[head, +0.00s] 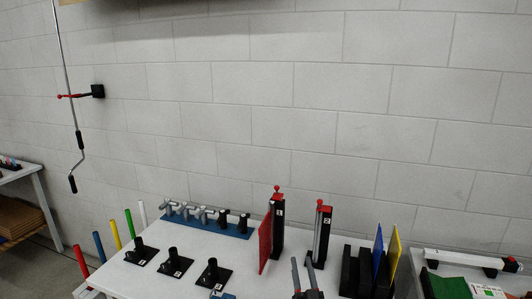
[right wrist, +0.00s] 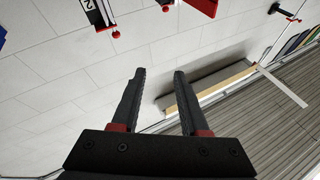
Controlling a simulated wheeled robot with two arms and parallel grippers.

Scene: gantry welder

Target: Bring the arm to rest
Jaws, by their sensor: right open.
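My right gripper (head: 303,261) shows at the bottom edge of the head view, in front of the white table. Its two dark fingers point up and stand apart. In the right wrist view the same gripper (right wrist: 160,72) is open, with nothing between its fingers. The rest of the right arm is hidden below the head view.
The white table (head: 140,278) carries a red panel on a numbered stand (head: 278,228), a second numbered stand (head: 321,235), a black rack (head: 357,272) with blue and yellow plates, black numbered holders (head: 173,263) and a blue tool rail (head: 205,226). A block wall (head: 300,110) stands behind.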

